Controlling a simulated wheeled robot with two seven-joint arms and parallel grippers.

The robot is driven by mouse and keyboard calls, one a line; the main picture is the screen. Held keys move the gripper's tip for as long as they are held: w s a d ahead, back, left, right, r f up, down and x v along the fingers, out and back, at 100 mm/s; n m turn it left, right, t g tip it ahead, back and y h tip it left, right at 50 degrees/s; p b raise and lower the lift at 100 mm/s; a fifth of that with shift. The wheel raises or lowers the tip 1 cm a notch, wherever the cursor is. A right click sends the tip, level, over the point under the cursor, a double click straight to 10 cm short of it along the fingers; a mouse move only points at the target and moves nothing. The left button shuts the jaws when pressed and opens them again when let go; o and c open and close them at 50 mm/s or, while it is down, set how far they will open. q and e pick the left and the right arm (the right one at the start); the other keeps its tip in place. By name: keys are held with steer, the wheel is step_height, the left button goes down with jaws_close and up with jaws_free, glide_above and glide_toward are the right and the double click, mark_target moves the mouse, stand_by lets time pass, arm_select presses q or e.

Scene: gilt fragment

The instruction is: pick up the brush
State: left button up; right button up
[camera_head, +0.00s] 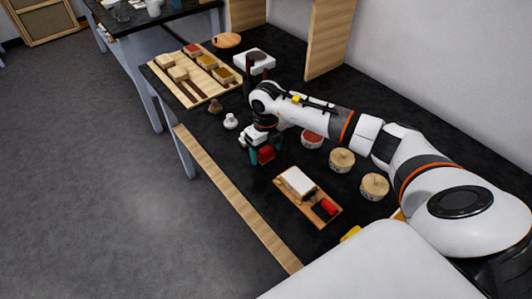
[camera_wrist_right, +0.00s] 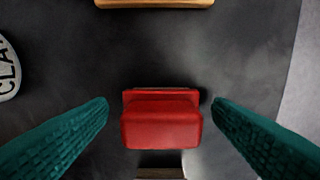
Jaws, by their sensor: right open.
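A red block-like thing (camera_head: 266,154), which I take to be the brush, is by the table's front edge, at my right gripper (camera_head: 258,150). In the right wrist view the red thing (camera_wrist_right: 160,128) sits centrally between the two teal fingers of the right gripper (camera_wrist_right: 160,108). Dark gaps show on both sides of it, so the fingers stand apart and do not touch it. A paler piece (camera_wrist_right: 160,160) shows at its lower edge; bristles cannot be made out. My left gripper is in neither view.
A wooden tray (camera_head: 316,213) with a pale block and a red piece lies nearer me. Two round wooden-lidded jars (camera_head: 342,160) (camera_head: 374,186) and a red-topped jar (camera_head: 312,138) stand right. A wooden board (camera_head: 190,98) with blocks and small knobs (camera_head: 230,121) are beyond.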

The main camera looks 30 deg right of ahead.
mark_target(266, 149)
steer(key=c, duration=1.1)
steer(key=shift+o, duration=0.2)
steer(key=shift+r, duration=0.1)
step_height(266, 149, up, 10)
steer(key=shift+f+b, duration=0.15)
steer(key=shift+b, duration=1)
steer(key=shift+o, duration=1.2)
steer(key=shift+c, duration=0.8)
